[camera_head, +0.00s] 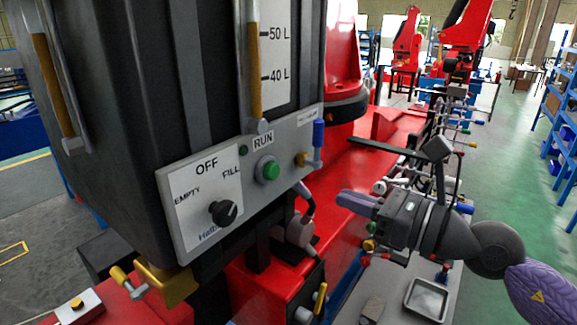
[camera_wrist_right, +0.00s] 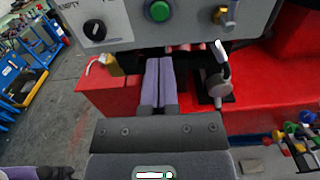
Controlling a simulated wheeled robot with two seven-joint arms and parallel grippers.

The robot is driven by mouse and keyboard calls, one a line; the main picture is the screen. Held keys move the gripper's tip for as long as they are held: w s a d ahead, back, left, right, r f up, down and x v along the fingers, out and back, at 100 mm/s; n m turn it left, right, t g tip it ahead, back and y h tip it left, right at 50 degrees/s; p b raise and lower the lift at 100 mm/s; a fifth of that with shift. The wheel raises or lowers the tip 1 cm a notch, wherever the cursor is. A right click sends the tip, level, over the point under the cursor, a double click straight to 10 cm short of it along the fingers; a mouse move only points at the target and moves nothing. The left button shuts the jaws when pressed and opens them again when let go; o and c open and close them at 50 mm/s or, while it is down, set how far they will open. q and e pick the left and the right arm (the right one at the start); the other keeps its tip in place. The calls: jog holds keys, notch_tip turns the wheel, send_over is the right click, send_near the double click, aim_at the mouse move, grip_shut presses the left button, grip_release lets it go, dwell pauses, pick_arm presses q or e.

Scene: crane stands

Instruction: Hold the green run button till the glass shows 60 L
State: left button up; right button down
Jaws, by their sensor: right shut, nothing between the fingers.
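The green run button (camera_head: 269,170) sits under the RUN label on the grey panel (camera_head: 290,135); it also shows in the right wrist view (camera_wrist_right: 158,11). The sight glass (camera_head: 255,70) holds an amber column whose top is slightly above the 50 L mark; 60 L is out of view. The black selector knob (camera_head: 224,213) seems to point toward FILL. My right gripper (camera_head: 346,197) is shut and empty, to the right of and below the button, apart from it. In the right wrist view its closed fingers (camera_wrist_right: 160,62) point toward the panel, below the button.
A valve with a blue handle (camera_head: 318,136) stands out at the panel's right end. A second amber glass (camera_head: 56,85) is on the tank's left face. The red machine base (camera_head: 350,190) spreads below and behind. A metal tray (camera_head: 427,300) lies at lower right.

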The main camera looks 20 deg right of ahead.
aim_at(275, 170)
jog(key=p+x, duration=0.2)
jog(key=x, duration=0.3)
jog(key=p+x, duration=0.2)
jog(key=x, duration=0.3)
jog(key=shift+r, duration=0.2)
jog(key=shift+w+a+f, duration=0.15)
jog(key=shift+w+a, duration=0.15)
jog(key=shift+w, duration=0.05)
jog(key=shift+p, duration=0.3)
jog(key=shift+w+a, duration=0.1)
jog(key=shift+w, duration=0.05)
jog(key=shift+w+a, duration=0.25)
jog(key=shift+r, duration=0.4)
jog(key=shift+f, duration=0.25)
dwell(5.1)
